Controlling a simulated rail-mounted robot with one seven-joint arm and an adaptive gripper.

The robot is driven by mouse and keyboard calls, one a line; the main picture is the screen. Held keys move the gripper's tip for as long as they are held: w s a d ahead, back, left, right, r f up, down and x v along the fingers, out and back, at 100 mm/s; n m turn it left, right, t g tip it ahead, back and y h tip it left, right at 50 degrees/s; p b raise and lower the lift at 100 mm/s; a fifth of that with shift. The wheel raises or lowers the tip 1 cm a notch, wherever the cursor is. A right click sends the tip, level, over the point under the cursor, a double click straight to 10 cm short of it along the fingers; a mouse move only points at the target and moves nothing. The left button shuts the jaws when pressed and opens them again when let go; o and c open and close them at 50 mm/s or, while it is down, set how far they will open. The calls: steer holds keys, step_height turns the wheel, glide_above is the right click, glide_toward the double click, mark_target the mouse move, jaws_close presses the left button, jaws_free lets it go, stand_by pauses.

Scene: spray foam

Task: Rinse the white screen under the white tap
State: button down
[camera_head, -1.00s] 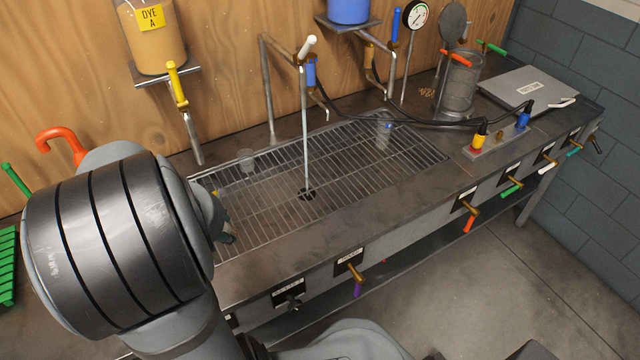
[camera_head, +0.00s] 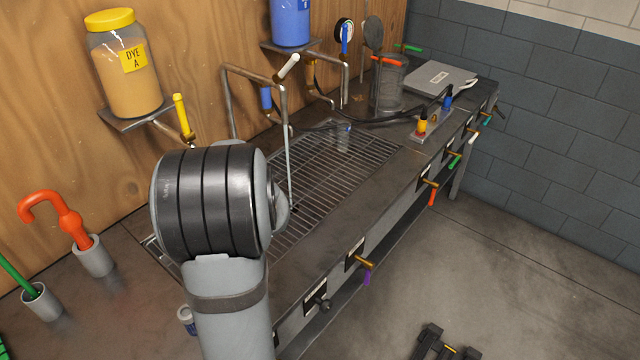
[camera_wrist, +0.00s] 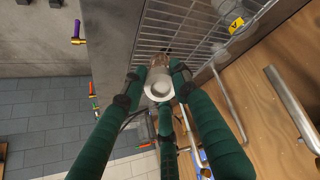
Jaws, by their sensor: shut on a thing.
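In the wrist view my gripper (camera_wrist: 160,78) has its green fingers closed around a small pale round piece, seemingly the white screen (camera_wrist: 158,90); the fingers partly cover it. In the head view my gripper and the piece are hidden behind my arm. The white tap (camera_head: 288,67) stands at the back of the sink grate, and a thin pale stream (camera_head: 288,150) runs straight down from it. My arm covers the near left part of the grate (camera_head: 335,165), left of the stream. I cannot tell the gap between the piece and the stream.
A yellow-handled tap (camera_head: 183,115) under the dye A jar (camera_head: 130,75) and a blue-handled tap (camera_head: 345,40) flank the white one. A clear cup (camera_head: 343,134) stands on the grate. Coloured handles, one purple (camera_head: 366,270), stick out along the bench front. Orange hook tool (camera_head: 62,217) at left.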

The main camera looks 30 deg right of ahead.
steer(key=w+d, duration=0.1)
steer(key=w+d+f+t, duration=0.1)
steer(key=shift+w+d+n, duration=0.1)
steer(key=shift+w+n, duration=0.2)
steer(key=shift+w, duration=0.05)
steer(key=w+d+f+n+t+y+b, duration=0.1)
steer(key=w+d+f+n+t+y, duration=0.2)
steer(key=d, duration=0.5)
steer(key=w+d+f+n+t+y, duration=0.1)
steer(key=w+d+t, duration=0.1)
steer(key=w+d, duration=0.45)
steer(key=w, duration=1)
steer(key=shift+w+d+p, duration=0.2)
steer(key=shift+p, duration=0.1)
steer(key=shift+f, duration=0.1)
steer(key=shift+s, duration=0.1)
stand_by(1.9)
steer(key=s+d, duration=0.3)
steer(key=s, duration=1.3)
steer(key=shift+s, duration=0.35)
